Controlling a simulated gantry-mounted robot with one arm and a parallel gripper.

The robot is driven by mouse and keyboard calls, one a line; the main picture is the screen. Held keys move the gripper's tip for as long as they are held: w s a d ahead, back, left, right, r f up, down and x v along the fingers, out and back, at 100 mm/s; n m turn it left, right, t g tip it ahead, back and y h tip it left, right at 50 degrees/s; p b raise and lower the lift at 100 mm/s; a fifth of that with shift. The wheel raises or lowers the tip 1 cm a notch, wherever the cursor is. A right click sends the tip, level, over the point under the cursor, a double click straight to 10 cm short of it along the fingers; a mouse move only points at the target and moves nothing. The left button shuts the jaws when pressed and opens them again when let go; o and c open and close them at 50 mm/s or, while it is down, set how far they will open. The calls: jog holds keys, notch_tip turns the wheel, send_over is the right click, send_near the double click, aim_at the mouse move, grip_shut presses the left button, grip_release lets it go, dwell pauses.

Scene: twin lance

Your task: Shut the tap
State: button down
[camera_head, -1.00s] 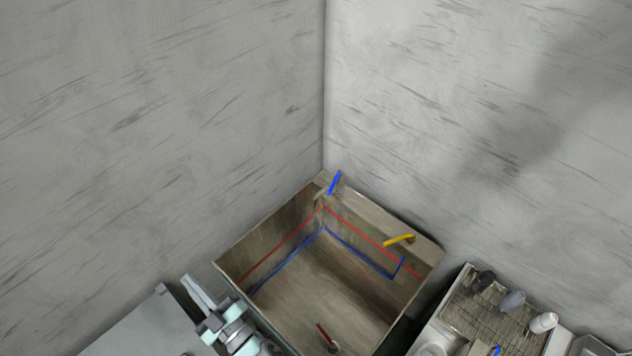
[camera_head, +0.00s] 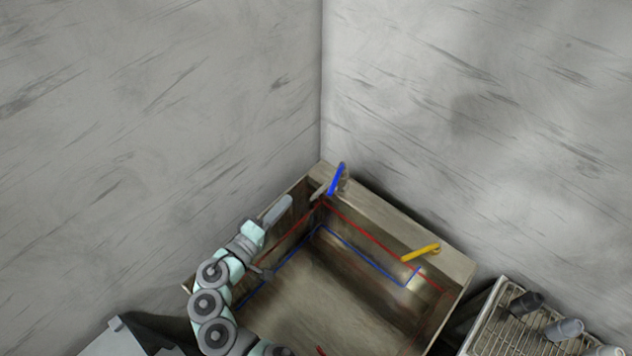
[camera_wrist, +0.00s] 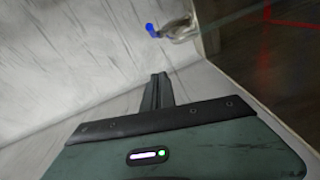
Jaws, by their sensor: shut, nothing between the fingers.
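A metal tap (camera_wrist: 180,28) with a blue lever (camera_head: 337,179) stands on the rim at the back corner of the sink (camera_head: 452,262). The lever points up in the head view. In the wrist view, only the rounded blue end (camera_wrist: 152,30) shows clearly, ahead of my fingers and beside the metal body. My gripper (camera_head: 284,205) is over the sink's left wall, left of the tap and apart from it. Its fingers (camera_wrist: 158,90) are together, with nothing between them. A yellow lever (camera_head: 420,252) sits on the right back rim.
Red and blue lines run along the sink's inner walls. Bare walls meet behind the corner. A dish rack (camera_head: 500,318) with several dark and grey cups stands at the right. A grey surface (camera_head: 110,340) lies at the lower left.

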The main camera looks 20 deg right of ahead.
aim_at(321, 188)
jog(key=shift+w+d+f+p, duration=0.25)
jog(key=shift+w+d, duration=0.2)
jog(key=shift+d, duration=1.45)
jog(key=shift+w+d+f+p, duration=0.1)
jog(key=shift+w+d+p, duration=0.25)
jog(key=shift+d, duration=1.5)
jog(key=shift+w+d+f+p, duration=0.2)
jog(key=shift+w+d, duration=0.35)
jog(key=shift+d, duration=1.35)
jog(key=shift+s, duration=0.1)
